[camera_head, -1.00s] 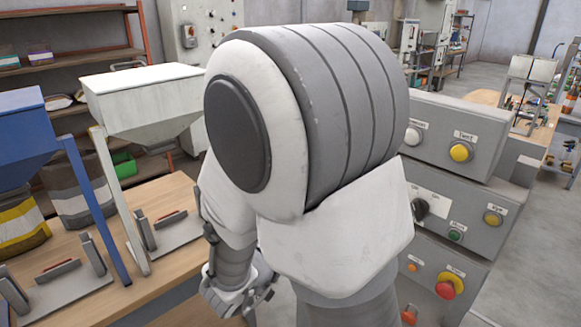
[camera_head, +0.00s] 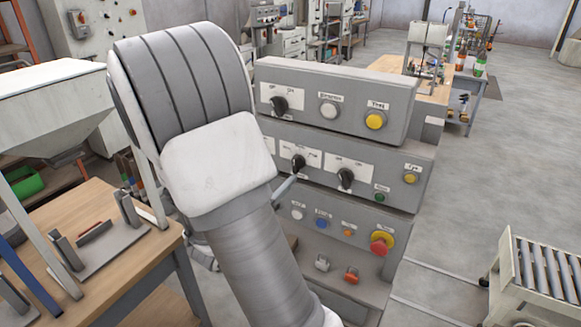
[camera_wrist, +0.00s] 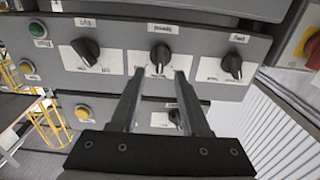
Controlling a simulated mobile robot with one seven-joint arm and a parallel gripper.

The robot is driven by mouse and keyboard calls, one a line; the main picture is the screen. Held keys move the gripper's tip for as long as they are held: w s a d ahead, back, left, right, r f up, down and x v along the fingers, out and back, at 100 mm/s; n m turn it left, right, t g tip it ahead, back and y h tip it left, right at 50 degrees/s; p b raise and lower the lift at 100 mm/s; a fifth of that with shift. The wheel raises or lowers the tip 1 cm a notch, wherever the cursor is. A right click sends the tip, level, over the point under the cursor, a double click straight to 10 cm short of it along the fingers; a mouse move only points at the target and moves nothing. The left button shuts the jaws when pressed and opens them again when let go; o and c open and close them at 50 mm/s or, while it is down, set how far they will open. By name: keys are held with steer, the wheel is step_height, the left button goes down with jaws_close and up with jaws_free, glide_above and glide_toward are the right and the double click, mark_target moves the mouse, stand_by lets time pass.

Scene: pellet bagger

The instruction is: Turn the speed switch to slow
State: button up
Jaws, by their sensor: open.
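The speed switch (camera_wrist: 160,55) is a black rotary knob on a white plate, in the middle of three knobs in the wrist view, where the panel appears upside down. In the head view it is the left visible knob (camera_head: 298,163) of the middle row. My gripper (camera_wrist: 160,73) is open and empty, its two fingertips pointing at the panel on either side of the knob's line. Whether they reach around the knob I cannot tell. In the head view my arm hides most of the gripper; one grey finger shows just below the knob.
An on/off knob (camera_head: 345,177), a green button (camera_head: 379,197) and a yellow button (camera_head: 411,178) share the row. A feed knob (camera_wrist: 232,65) sits on the other side. A red emergency stop (camera_head: 382,243) is lower. A wooden bench (camera_head: 120,240) stands left; a roller conveyor (camera_head: 540,270) right.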

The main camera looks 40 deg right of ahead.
mark_target(294, 165)
steer(key=x, duration=0.5)
steer(key=shift+w+d, duration=0.1)
steer(key=shift+d, duration=0.05)
jaws_close()
